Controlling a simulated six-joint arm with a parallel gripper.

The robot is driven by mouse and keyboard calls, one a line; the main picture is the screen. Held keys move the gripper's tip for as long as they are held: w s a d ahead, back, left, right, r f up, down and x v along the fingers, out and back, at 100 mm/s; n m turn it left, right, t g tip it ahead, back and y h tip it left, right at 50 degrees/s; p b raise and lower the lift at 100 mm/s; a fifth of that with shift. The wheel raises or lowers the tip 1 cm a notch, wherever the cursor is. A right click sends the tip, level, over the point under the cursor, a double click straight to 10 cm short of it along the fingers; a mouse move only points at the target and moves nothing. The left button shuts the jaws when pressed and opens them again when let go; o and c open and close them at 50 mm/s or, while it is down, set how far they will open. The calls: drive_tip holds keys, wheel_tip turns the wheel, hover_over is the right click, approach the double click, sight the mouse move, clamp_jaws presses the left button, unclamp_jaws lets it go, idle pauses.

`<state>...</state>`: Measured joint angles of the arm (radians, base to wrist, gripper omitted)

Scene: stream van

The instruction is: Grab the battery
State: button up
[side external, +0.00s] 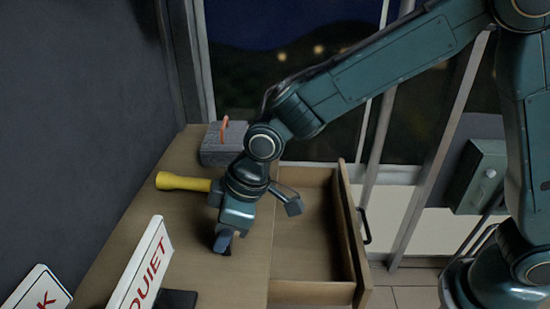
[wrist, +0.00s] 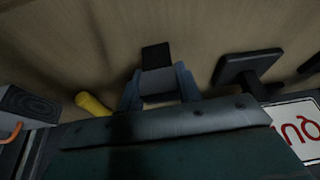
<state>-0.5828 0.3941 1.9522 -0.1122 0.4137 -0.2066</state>
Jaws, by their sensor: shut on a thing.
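The battery, a small grey and black block (wrist: 157,57), is between the two blue fingers of my gripper (wrist: 158,84) in the wrist view. My gripper is shut on it. In the side view my gripper (side external: 223,239) points down at the wooden desk (side external: 185,225), and only a dark bit of the block shows by the fingertips. I cannot tell whether the block touches the desk top.
A yellow flashlight (side external: 182,182) lies left of my wrist. A grey box with an orange handle (side external: 222,150) stands at the back. An open empty drawer (side external: 308,238) is at the right. A QUIET sign (side external: 143,268) and a black base (side external: 178,299) are in front.

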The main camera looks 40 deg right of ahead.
drive_tip(key=shift+r, duration=0.15)
wheel_tip(320, 180, up, 20)
idle(0.6)
idle(0.5)
